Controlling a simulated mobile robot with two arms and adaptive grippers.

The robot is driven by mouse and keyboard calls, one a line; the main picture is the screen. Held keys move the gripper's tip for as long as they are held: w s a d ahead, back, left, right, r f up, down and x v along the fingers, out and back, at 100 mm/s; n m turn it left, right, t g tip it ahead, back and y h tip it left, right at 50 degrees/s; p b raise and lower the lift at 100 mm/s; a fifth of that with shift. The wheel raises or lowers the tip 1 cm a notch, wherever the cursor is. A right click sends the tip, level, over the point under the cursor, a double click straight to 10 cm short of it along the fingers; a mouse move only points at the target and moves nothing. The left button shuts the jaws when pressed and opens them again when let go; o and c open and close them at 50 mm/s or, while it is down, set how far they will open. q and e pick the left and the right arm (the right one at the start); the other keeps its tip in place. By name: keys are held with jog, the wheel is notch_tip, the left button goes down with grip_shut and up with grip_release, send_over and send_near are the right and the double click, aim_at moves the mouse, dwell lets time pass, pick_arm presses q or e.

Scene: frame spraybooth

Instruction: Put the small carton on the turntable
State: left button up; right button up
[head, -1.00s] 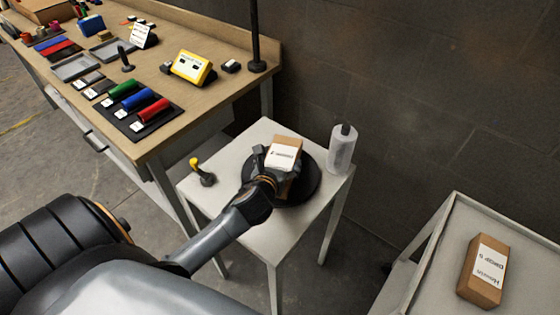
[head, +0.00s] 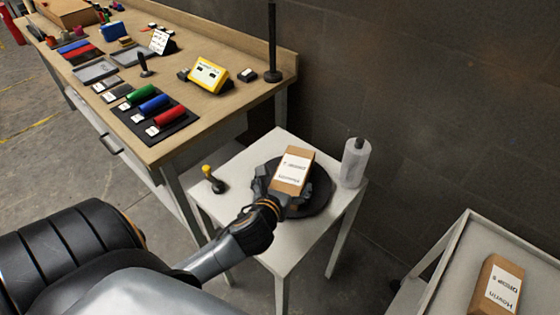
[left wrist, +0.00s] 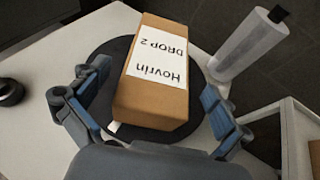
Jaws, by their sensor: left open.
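A small brown carton (head: 293,172) with a white label lies on the round black turntable (head: 322,192), which stands on a small white table. In the left wrist view the carton (left wrist: 150,100) reads "Hovrin DROP 2", and the turntable (left wrist: 112,52) shows around it. My left gripper (head: 280,190) is at the carton's near end. In the left wrist view its open fingers (left wrist: 140,105) stand on either side of the carton, with gaps visible between. The carton hides the turntable's middle. My right gripper is in neither view.
A yellow-topped black item (head: 213,180) stands at the left. A similar carton (head: 497,288) lies on a grey trolley (head: 450,262) at lower right. A cluttered workbench (head: 205,107) is behind left.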

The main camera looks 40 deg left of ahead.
pick_arm(q)
jog(key=v, duration=0.6)
jog(key=shift+f, duration=0.1)
dwell(0.4)
